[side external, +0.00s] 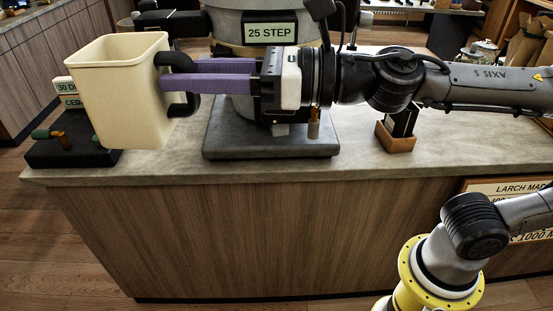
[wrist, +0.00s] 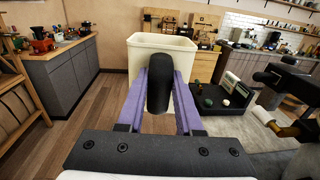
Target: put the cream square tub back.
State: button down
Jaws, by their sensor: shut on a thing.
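The cream square tub (side external: 118,95) is held upright in the air at the left end of the counter in the side external view. It has a black handle (side external: 187,100) on its right side. My gripper (side external: 190,82) has purple fingers and is shut on that handle. In the wrist view the tub (wrist: 150,52) is ahead of the fingers, with the handle (wrist: 160,82) between the fingers of my gripper (wrist: 160,88). The tub's open top shows in both views. Its contents cannot be seen.
A grey machine on a dark base (side external: 270,140) with a "25 STEP" sign (side external: 270,30) stands behind my gripper. A black block with knobs (side external: 70,140) sits behind the tub at the counter's left end. A small wooden box (side external: 396,138) stands right. The counter front (side external: 280,235) is clear.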

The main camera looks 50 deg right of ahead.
jog(key=w+a+r+m+t+h, duration=0.2)
jog(key=w+r+m+h, duration=0.15)
jog(key=w+h, duration=0.2)
jog(key=w+a+r+m+t+h, duration=0.25)
jog(key=w+m+h, duration=0.2)
jog(key=w, duration=0.25)
jog(key=w+d+f+m+g+h, duration=0.1)
jog(key=w+d+f+m+h, duration=0.2)
jog(key=w+f, duration=0.5)
jog(key=w+d+f+m+g+h, duration=0.1)
jog(key=w+d+f+h, duration=0.3)
jog(key=f, duration=0.7)
jog(key=w+d+f+m+g+h, duration=0.15)
jog(key=w+f+h, duration=0.25)
jog(key=w+f, duration=0.45)
jog(key=w+d+f+m+g+h, duration=0.1)
jog(key=d+m+g+h, duration=0.1)
jog(key=d, duration=0.7)
jog(key=shift+f+m+h, duration=0.35)
jog(key=shift+m+h, duration=0.35)
jog(key=shift+m, duration=0.05)
jog(key=shift+w, duration=0.1)
jog(key=shift+f, duration=3.05)
jog(key=shift+f, duration=0.45)
